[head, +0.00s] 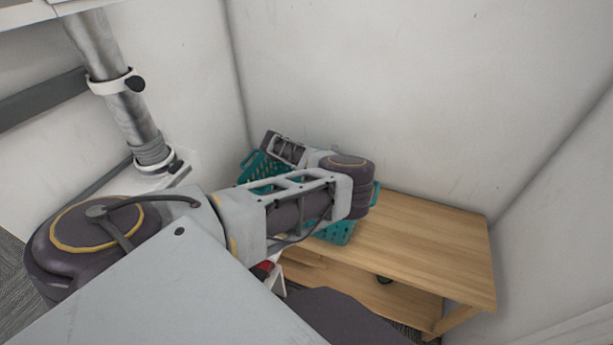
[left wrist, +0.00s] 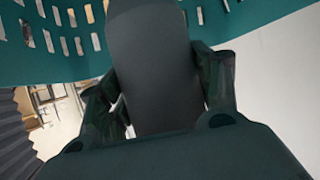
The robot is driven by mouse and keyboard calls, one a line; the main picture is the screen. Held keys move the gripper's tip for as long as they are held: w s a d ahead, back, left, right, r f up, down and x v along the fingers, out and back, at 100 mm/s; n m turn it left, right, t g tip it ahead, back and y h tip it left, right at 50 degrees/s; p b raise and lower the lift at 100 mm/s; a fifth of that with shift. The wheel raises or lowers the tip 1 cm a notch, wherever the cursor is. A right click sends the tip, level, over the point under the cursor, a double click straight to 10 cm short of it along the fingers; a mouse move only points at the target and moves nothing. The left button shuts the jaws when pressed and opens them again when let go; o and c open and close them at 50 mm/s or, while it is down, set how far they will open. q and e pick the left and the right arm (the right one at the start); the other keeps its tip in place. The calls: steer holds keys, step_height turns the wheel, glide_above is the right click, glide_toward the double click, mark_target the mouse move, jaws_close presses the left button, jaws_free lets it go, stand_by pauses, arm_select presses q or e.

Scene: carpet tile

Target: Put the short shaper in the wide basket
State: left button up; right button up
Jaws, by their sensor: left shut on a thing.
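The teal basket (head: 257,170) stands on the wooden bench against the wall, with slotted sides; my left arm covers much of it in the head view. In the left wrist view its slotted teal wall (left wrist: 255,22) spans the top. My left gripper (left wrist: 160,95) is shut on the short shaper (left wrist: 150,60), a dark slab with a rounded end, held between both fingers. The shaper overlaps the basket wall in that view; I cannot tell whether it is inside the basket. The gripper and shaper are hidden in the head view. My right gripper is not in view.
The wooden bench (head: 430,245) has a clear top to the right of the basket and a lower shelf (head: 350,290) with a small dark object on it. Pale walls (head: 400,90) close in behind and at the right. A metal pipe (head: 115,85) stands at the left.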

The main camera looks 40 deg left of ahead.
arm_select(q)
steer(key=shift+w+a+f+b, duration=0.1)
steer(key=shift+a+f+b, duration=0.05)
steer(key=shift+f+b, duration=0.8)
steer(key=shift+w+a+f+b, duration=0.1)
steer(key=shift+f+b, duration=0.65)
steer(key=shift+f, duration=0.5)
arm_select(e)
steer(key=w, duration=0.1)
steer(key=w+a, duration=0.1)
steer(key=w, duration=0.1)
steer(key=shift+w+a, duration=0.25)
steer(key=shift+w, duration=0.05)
arm_select(q)
steer(key=shift+b, duration=0.3)
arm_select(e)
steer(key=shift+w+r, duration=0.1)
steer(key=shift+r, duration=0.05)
arm_select(q)
steer(key=shift+f, duration=0.15)
steer(key=shift+f+b, duration=1)
steer(key=shift+f, duration=0.3)
steer(key=shift+f+b, duration=0.3)
steer(key=shift+f, duration=1.15)
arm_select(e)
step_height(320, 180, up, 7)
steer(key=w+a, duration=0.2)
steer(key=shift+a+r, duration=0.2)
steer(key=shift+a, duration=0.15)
